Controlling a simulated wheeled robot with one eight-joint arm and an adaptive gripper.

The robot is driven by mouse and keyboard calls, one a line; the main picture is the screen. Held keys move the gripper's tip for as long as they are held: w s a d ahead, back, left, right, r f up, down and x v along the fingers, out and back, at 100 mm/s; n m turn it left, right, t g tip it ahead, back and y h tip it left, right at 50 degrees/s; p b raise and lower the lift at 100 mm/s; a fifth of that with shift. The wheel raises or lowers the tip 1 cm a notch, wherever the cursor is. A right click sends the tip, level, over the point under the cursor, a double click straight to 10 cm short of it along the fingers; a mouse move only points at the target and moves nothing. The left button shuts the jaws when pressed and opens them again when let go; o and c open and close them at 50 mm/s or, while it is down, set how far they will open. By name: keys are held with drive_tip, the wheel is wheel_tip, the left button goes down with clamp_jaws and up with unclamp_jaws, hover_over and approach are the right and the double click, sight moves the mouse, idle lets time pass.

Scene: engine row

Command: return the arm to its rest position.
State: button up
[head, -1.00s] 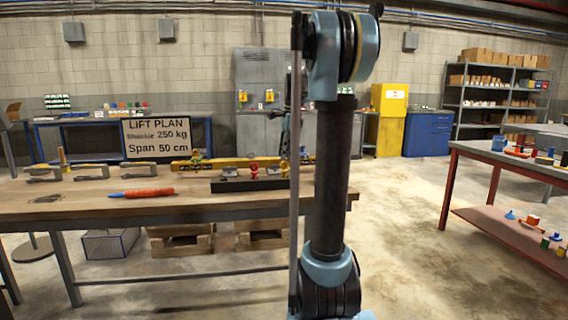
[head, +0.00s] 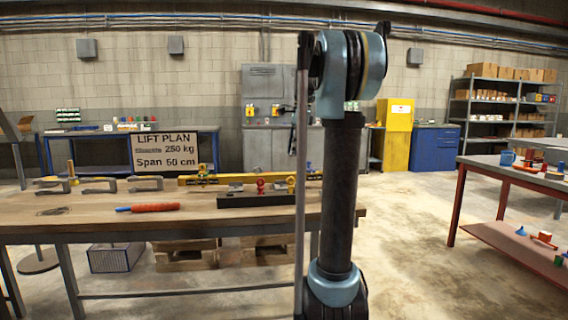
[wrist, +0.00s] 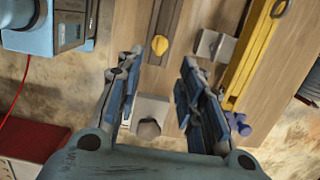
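My arm stands upright in the middle of the head view, with its upper joint near the top edge and its dark link running down in front of the bench. My gripper (wrist: 158,95) shows in the wrist view with its two blue-padded fingers spread well apart. Nothing is held between them. It points down over the wooden bench (head: 90,228) and the floor beside it. A grey block-like part shows beyond the fingers, and I cannot tell how far below it lies. My gripper cannot be made out clearly in the head view.
On the bench are a yellow beam (head: 235,178), a dark rail (head: 250,200), grey clamps (head: 98,185) and an orange-handled tool (head: 155,207). A red table (head: 510,232) stands at right. Bare floor (head: 410,240) lies between them.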

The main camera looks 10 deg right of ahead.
drive_tip(key=s+a+f+n+t+h, duration=0.1)
drive_tip(key=s+f+n+t, duration=0.1)
drive_tip(key=s+f+n, duration=1.6)
drive_tip(key=s+f, duration=1.4)
drive_tip(key=s, duration=0.2)
drive_tip(key=shift+s+a+h, duration=0.25)
drive_tip(key=shift+a+h, duration=0.15)
drive_tip(key=shift+w+f, duration=0.25)
drive_tip(key=shift+w, duration=0.2)
